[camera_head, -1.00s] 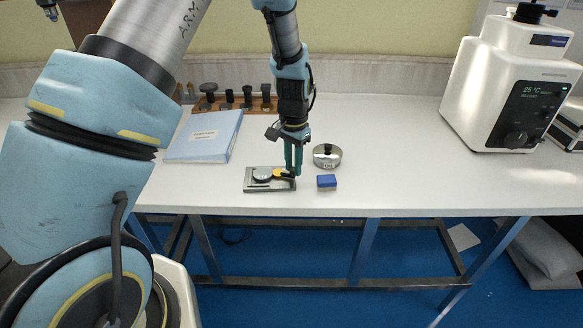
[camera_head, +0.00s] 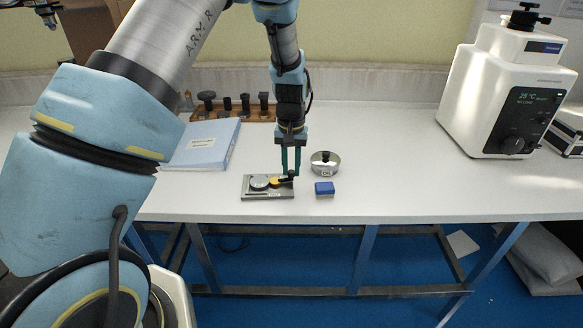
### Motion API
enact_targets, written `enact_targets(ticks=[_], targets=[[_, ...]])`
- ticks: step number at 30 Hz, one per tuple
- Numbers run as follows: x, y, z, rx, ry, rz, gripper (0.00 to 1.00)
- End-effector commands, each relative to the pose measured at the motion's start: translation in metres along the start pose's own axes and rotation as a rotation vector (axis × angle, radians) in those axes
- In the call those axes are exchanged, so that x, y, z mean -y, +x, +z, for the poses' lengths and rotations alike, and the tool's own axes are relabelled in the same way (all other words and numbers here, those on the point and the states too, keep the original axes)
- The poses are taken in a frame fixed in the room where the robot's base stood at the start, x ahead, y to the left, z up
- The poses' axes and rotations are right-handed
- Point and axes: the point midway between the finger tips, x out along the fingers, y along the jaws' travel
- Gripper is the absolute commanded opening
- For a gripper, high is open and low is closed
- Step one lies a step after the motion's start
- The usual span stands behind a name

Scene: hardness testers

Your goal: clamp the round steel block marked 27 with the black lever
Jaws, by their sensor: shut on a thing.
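A flat grey metal fixture (camera_head: 250,194) lies near the front edge of the table. A round steel block (camera_head: 260,183) sits on it; its marking is too small to read. Right of the block is a yellow piece (camera_head: 275,183) with the black lever (camera_head: 285,180) running to the right from it. My gripper (camera_head: 291,174) points down over the right end of the fixture, its two teal fingers shut on the black lever. The fingers partly cover the lever's end. Whether the lever's clamp presses on the block cannot be told.
A blue binder (camera_head: 205,146) lies behind left, before a wooden rack (camera_head: 235,114). A white tester (camera_head: 500,95) stands far right. The table between is clear.

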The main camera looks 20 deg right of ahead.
Motion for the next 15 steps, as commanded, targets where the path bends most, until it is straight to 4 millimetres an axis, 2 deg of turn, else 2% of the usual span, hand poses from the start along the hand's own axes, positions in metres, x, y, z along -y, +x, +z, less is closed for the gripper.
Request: enact_targets(ticks=[11,12,15], targets=[[0.0001,-0.0004,-0.0008,-0.002,-0.004,0.0,0.0],[0.0001,-0.0004,-0.0008,-0.002,-0.003,0.0,0.29],[0.0001,-0.0004,-0.0007,-0.002,-0.003,0.0,0.4]])
